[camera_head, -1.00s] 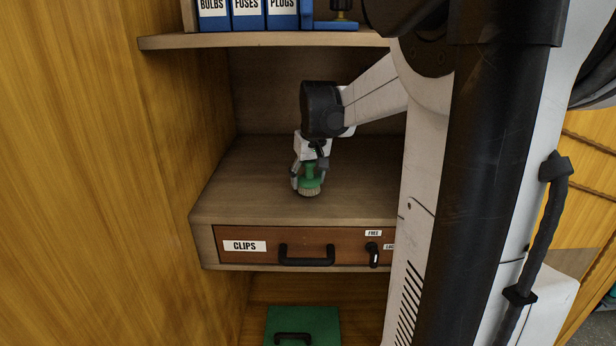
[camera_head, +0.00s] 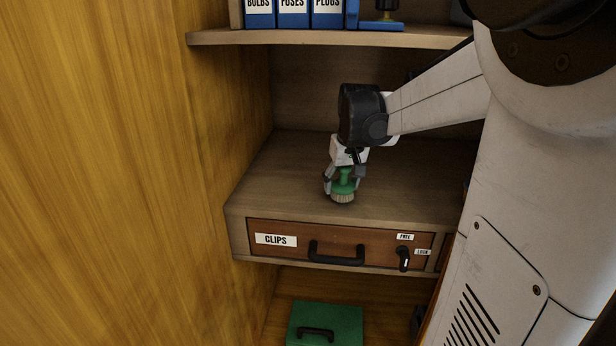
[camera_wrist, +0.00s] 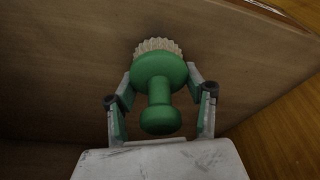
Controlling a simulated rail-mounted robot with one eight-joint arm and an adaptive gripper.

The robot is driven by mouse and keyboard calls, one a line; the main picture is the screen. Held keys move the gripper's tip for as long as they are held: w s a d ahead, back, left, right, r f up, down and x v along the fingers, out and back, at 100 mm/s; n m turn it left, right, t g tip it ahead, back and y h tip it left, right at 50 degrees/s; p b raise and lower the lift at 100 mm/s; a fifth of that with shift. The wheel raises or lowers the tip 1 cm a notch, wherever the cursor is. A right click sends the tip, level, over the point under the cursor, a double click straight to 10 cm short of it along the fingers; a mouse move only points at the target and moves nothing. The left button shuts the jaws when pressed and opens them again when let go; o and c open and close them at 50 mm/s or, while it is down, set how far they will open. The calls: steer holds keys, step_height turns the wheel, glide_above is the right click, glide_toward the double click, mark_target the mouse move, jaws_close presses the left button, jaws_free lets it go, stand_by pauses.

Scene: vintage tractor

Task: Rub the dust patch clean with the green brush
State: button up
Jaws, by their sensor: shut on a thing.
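The green brush (camera_head: 344,183) has a round knob handle and pale bristles pointing down. My gripper (camera_head: 344,178) is shut on it, with one finger on each side. The bristles are at or just above the wooden top of the drawer unit (camera_head: 270,180), near its front edge; I cannot tell whether they touch. In the wrist view the brush (camera_wrist: 159,85) sits between the two fingers (camera_wrist: 160,88), with its bristles beyond the green disc. No dust patch can be made out on the wood in either view.
Below the top is a drawer labelled CLIPS (camera_head: 290,242) with a black handle and a lock lever (camera_head: 404,257). A shelf (camera_head: 330,38) with blue labelled boxes (camera_head: 293,12) hangs above. A wooden wall (camera_head: 120,170) closes the left. A green case (camera_head: 325,324) lies below.

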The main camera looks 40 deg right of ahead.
steer(key=shift+f+b, duration=0.35)
steer(key=shift+f, duration=0.3)
steer(key=shift+s+a+r, duration=0.1)
stand_by(0.4)
steer(key=shift+s+a, duration=0.2)
stand_by(0.4)
steer(key=shift+w+d, duration=0.65)
steer(key=shift+s+a, duration=0.1)
steer(key=shift+s, duration=0.05)
steer(key=shift+s+a+p, duration=0.4)
steer(key=shift+s+a, duration=0.1)
steer(key=shift+a, duration=0.05)
